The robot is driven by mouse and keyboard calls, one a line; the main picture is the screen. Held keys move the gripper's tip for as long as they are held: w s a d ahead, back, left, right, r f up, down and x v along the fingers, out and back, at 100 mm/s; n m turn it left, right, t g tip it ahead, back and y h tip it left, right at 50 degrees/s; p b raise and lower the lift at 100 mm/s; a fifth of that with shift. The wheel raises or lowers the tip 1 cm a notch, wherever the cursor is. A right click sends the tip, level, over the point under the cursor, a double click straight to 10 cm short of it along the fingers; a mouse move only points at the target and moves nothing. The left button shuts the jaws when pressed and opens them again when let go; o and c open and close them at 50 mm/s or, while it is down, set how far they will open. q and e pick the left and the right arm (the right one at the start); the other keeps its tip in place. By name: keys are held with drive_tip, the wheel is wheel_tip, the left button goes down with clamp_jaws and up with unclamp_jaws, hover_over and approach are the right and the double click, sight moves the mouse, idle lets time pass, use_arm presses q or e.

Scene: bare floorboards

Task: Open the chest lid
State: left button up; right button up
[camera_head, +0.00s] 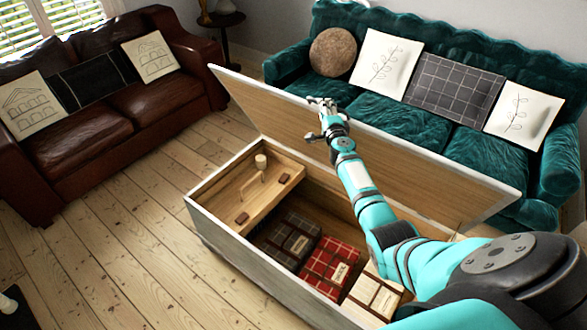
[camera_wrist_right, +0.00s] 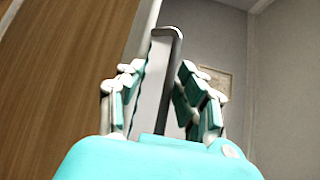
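The chest (camera_head: 225,235) stands open on the floor. Its lid (camera_head: 440,178) is raised and tilted back towards the green sofa, with its bare wooden inner face showing. My right gripper (camera_head: 314,120) is at the lid's inner face, near its upper edge; contact is unclear. In the right wrist view the lid's wooden face (camera_wrist_right: 60,75) fills the left side. The gripper's fingers (camera_wrist_right: 165,100) are spread apart there, with a grey bar-like piece (camera_wrist_right: 166,40) showing between them; I cannot tell what it belongs to. My left gripper is not in view.
The chest holds a wooden tray (camera_head: 285,165) and folded plaid cloths (camera_head: 335,262). A teal sofa (camera_head: 400,127) stands close behind the lid. A brown leather sofa (camera_head: 125,145) is at the left. The floorboards (camera_head: 120,250) left of the chest are mostly clear.

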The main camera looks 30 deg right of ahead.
drive_tip(key=s+a+f+b, duration=0.3)
drive_tip(key=a+f+b, duration=0.3)
drive_tip(key=a+f, duration=0.2)
drive_tip(key=s+a+f+b, duration=0.4)
drive_tip(key=a+f+b, duration=0.3)
drive_tip(key=a+f, duration=0.2)
drive_tip(key=shift+s+a+f, duration=0.15)
drive_tip(key=shift+a+f, duration=0.15)
drive_tip(key=shift+a, duration=0.9)
drive_tip(key=shift+c, duration=0.3)
